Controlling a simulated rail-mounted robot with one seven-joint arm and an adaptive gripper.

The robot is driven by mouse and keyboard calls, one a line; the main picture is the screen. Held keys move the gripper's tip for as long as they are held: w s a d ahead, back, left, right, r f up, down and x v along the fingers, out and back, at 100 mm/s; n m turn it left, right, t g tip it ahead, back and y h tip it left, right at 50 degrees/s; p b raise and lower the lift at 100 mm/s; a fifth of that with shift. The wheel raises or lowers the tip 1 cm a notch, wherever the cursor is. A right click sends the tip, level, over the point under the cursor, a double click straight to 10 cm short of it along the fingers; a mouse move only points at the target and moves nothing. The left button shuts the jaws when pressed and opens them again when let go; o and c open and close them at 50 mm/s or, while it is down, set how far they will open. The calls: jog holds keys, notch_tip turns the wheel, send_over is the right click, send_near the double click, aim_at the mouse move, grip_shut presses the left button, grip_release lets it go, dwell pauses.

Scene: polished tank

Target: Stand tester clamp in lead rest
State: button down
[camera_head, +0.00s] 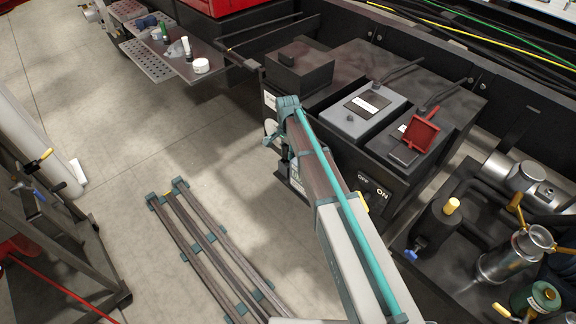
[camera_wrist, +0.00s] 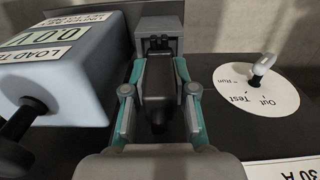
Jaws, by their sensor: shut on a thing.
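In the wrist view my gripper (camera_wrist: 160,75) has its teal-tipped fingers on both sides of a black clamp (camera_wrist: 158,88) and is shut on it. The clamp lies lengthwise between the fingers. Its far end is at a grey bracket (camera_wrist: 158,45) with a dark opening, which looks like the lead rest; I cannot tell whether the clamp is seated in it or only in front of it. The pale blue-grey load tester (camera_wrist: 65,75) with a numeric display stands close on the left. In the head view my arm covers most of the gripper, and the clamp cannot be made out.
A round white dial (camera_wrist: 257,92) marked Out, Test and Run, with a hooked switch, is to the right. In the head view, a dark bench (camera_head: 400,180) carries grey boxes and a red part (camera_head: 420,135). A side shelf (camera_head: 190,65) holds small items.

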jog(key=shift+f+b, duration=0.6)
jog(key=shift+f, duration=0.7)
dwell(0.6)
jog(key=c, duration=0.9)
grip_release()
jog(key=shift+o, duration=0.2)
jog(key=shift+r+p, duration=2.2)
jog(key=shift+r, duration=2.35)
